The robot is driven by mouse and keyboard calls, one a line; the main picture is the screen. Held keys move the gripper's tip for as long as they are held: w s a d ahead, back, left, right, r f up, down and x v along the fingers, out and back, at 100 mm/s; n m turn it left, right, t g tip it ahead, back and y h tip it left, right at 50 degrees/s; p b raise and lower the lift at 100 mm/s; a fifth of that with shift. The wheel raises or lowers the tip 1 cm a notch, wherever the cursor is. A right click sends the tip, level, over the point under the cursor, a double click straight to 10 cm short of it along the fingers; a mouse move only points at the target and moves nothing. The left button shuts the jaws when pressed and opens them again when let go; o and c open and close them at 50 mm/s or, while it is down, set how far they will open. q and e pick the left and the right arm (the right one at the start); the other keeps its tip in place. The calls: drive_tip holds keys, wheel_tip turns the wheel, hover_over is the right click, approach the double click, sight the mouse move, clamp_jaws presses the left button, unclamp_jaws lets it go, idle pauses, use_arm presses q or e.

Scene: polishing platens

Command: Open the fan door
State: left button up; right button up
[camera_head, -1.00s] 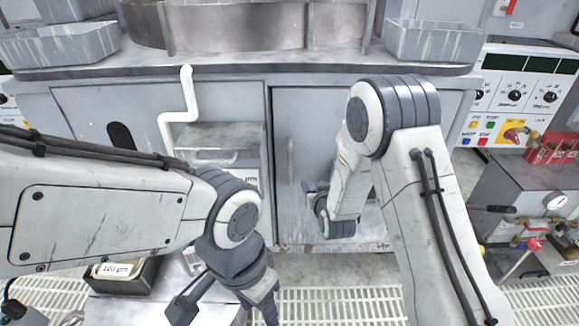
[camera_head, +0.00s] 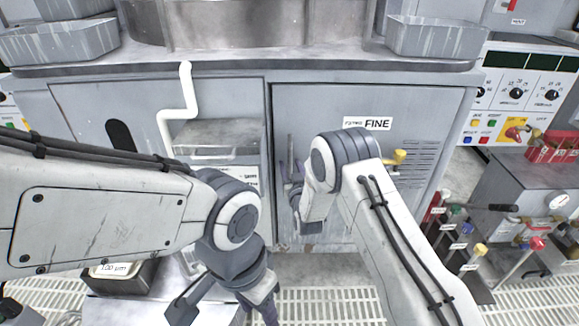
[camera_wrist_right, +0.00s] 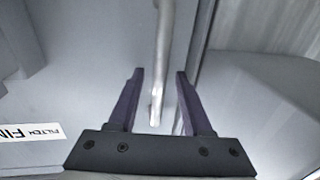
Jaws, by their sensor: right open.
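A grey cabinet door (camera_head: 330,104) labelled FILTER FINE (camera_head: 367,123) is closed in the head view; no label reading fan shows. Its vertical bar handle (camera_head: 290,146) is near the left edge. My right gripper (camera_head: 291,172) is at the handle's lower part, partly hidden by my wrist. In the right wrist view the handle (camera_wrist_right: 162,45) runs between the two open fingers (camera_wrist_right: 159,76), with a gap visible on both sides. My left gripper (camera_head: 225,305) is low at the left, its fingers apart, with nothing seen between them.
Vent slots and a yellow knob (camera_head: 399,156) are at the door's right. A valve bench (camera_head: 525,190) stands at right. Floor grating lies below.

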drive_tip(key=shift+w+a, duration=0.1)
drive_tip(key=shift+w, duration=0.55)
clamp_jaws()
idle(1.0)
